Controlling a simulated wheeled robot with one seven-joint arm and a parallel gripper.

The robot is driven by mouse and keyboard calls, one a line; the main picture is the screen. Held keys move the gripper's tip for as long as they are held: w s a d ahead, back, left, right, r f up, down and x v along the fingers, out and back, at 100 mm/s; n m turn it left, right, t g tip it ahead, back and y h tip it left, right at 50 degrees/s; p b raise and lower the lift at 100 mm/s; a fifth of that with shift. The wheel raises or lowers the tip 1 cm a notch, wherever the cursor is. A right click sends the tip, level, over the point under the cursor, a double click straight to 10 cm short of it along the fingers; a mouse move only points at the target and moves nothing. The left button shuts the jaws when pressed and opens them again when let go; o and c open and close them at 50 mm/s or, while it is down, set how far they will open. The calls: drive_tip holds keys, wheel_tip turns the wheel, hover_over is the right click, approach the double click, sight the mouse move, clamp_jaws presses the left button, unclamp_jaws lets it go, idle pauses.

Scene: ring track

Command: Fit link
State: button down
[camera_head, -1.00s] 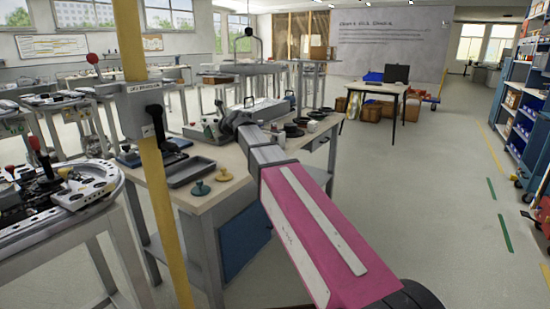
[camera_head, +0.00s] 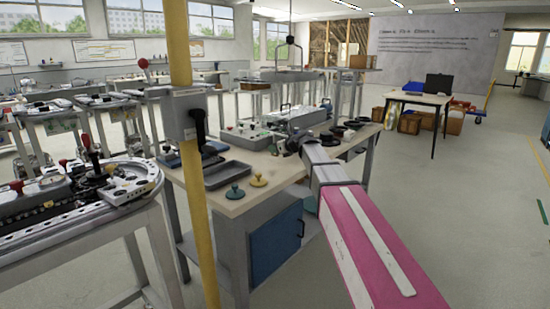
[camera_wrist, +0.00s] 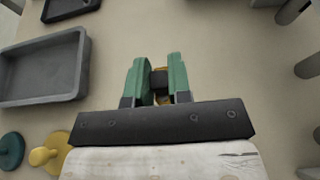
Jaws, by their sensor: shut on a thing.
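My gripper (camera_wrist: 158,82) has green fingers, seen in the wrist view. It is shut on a small dark piece (camera_wrist: 158,79) with a brass-yellow part behind it; the fingers hide most of it, and I cannot tell if it is the link. It is over the beige tabletop. A ring track (camera_head: 128,192) with a pale curved rim and dark parts stands on a table at the left. I cannot make out a gap for a link.
The workbench (camera_head: 232,207) holds a grey tray (camera_head: 227,174), a teal knob (camera_head: 235,192), a yellow knob (camera_head: 258,180) and a grey case (camera_head: 298,118). A yellow post (camera_head: 190,130) with a lever box (camera_head: 186,115) stands between bench and track.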

drive_tip(key=shift+f, duration=1.95)
drive_tip(key=c, duration=1.1)
unclamp_jaws()
drive_tip(key=shift+f, duration=0.1)
drive_tip(key=shift+o, duration=0.2)
